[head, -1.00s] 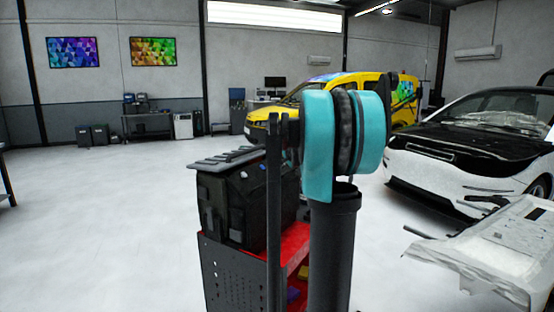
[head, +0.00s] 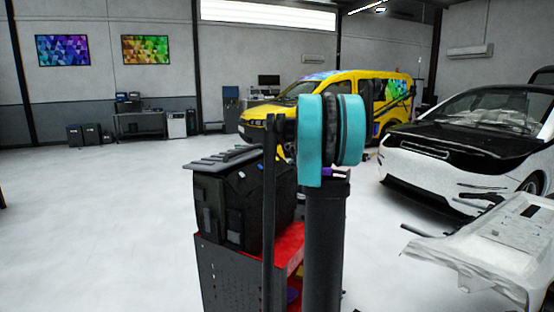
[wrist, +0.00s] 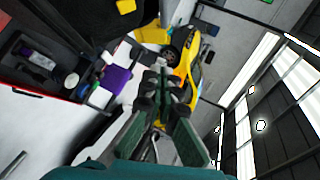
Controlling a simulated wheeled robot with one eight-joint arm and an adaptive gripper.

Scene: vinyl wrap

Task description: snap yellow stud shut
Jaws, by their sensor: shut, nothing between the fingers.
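A yellow patch (wrist: 125,6) on something dark shows at the top of the wrist view. In the head view my arm hides the gripper.
A purple item (wrist: 115,77) lies by the drawer. A yellow van (head: 345,95) and a black and white car (head: 455,145) stand behind. A white car panel (head: 490,245) lies at right. The floor at left is open.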

